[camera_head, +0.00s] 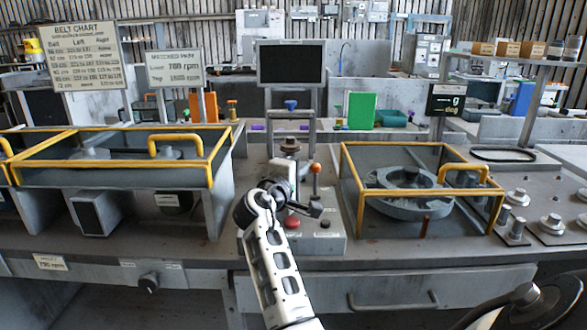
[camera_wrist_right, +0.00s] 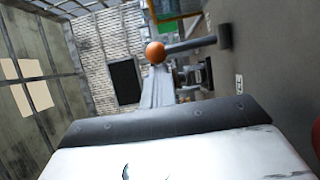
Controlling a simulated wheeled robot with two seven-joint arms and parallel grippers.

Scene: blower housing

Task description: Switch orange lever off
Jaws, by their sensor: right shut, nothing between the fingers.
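The orange lever (camera_head: 316,169) has a round orange knob on a thin stalk and stands about upright on the central control box. In the right wrist view its knob (camera_wrist_right: 155,52) is near the upper middle, with its grey stalk running to the right. My right gripper (camera_head: 315,209) is shut and empty, low over the control box and in front of the lever. In the head view it is below the knob and seems apart from it. It partly covers the box top and may hide the lever's foot. My left gripper is not in view.
The control box (camera_head: 333,243) also carries a red button (camera_head: 292,222) and a black button (camera_head: 325,224) close to my gripper. Yellow-framed guards stand left (camera_head: 213,170) and right (camera_head: 345,165). A monitor (camera_head: 290,63) stands behind the lever.

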